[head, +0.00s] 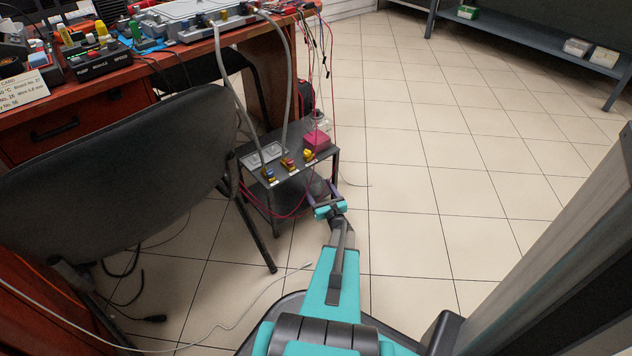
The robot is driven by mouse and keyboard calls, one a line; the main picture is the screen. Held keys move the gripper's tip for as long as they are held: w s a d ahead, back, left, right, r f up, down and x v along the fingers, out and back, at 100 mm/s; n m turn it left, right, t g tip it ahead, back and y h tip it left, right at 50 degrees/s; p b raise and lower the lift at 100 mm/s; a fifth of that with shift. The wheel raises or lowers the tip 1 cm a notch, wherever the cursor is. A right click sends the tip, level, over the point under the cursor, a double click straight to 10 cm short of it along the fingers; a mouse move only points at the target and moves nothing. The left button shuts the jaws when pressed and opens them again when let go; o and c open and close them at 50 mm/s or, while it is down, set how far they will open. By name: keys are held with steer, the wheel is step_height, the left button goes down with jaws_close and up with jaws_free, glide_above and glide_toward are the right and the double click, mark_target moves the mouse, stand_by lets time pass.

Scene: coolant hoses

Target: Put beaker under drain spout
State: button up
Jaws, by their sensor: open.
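My gripper (322,192) is open, at the front right edge of a small dark cart (255,191). Nothing shows clearly between its fingers. A small clear vessel (320,122), possibly the beaker, stands at the back right of the cart top, behind a dark pink box (317,140). A rounded dark or clear shape (316,186) on the lower level is partly hidden by my gripper, and I cannot tell what it is. Two grey hoses (291,85) run from the bench apparatus (190,18) down to the cart top. I cannot make out a drain spout.
A black chair (120,170) stands at the left, close to the cart. The red bench (110,100) is crowded with devices. Red cables hang by the cart, and a pale cable (245,308) lies on the floor. The tiled floor (450,150) at the right is clear.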

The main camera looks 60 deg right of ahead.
steer(key=p+v, duration=0.1)
steer(key=v, duration=0.6)
steer(key=shift+p, duration=0.35)
stand_by(0.4)
